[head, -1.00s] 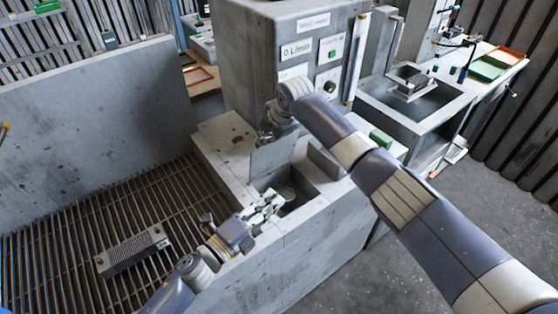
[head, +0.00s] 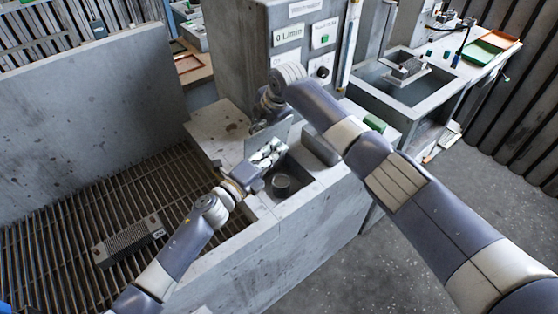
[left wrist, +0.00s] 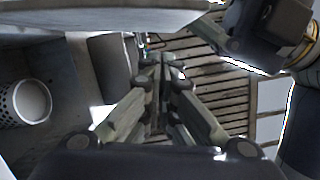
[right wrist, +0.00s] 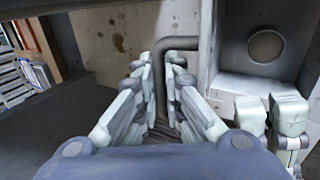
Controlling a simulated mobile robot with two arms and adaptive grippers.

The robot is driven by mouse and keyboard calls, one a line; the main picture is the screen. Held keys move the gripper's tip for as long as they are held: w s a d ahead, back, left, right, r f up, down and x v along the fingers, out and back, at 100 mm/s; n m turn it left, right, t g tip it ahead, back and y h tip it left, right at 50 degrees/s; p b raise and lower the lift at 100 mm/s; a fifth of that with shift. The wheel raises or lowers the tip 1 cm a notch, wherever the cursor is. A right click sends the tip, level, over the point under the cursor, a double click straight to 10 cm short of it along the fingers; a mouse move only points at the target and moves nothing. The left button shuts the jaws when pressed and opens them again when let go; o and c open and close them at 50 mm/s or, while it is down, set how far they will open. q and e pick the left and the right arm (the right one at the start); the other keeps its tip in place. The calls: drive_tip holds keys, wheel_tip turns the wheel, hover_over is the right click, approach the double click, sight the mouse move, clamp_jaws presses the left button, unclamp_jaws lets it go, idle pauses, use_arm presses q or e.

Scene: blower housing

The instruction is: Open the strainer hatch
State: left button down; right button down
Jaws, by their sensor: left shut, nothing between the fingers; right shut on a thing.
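The strainer hatch lid (head: 282,131) is a grey plate standing raised and tilted beside its square opening in the concrete housing. The strainer (head: 281,183), a round basket, sits in that opening; its perforated side shows in the left wrist view (left wrist: 28,102). My right gripper (right wrist: 160,75) is shut on a dark bent bar handle (right wrist: 180,45); in the head view it is largely hidden behind the lid. My left gripper (head: 270,152) is shut and empty, in front of the lid and over the opening's edge. Whether it touches the lid I cannot tell.
A slatted grate (head: 60,240) lies left, with a grey perforated block (head: 130,240) on it. A grey block (head: 321,149) stands right of the opening. The control cabinet (head: 235,55) rises behind. A sink (head: 400,90) is at the right.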

sight(263, 139)
use_arm(q)
drive_tip(key=shift+w+a, duration=0.2)
drive_tip(key=shift+w, duration=0.05)
use_arm(e)
drive_tip(key=shift+w+a+r+t, duration=0.25)
drive_tip(key=shift+a+r+t, duration=0.05)
drive_tip(key=shift+a+r, duration=0.25)
drive_tip(key=c, duration=2)
unclamp_jaws()
use_arm(q)
drive_tip(key=shift+w+a+r, duration=0.25)
drive_tip(key=shift+w+a, duration=0.3)
drive_tip(key=shift+w, duration=0.2)
use_arm(e)
drive_tip(key=shift+f, duration=0.4)
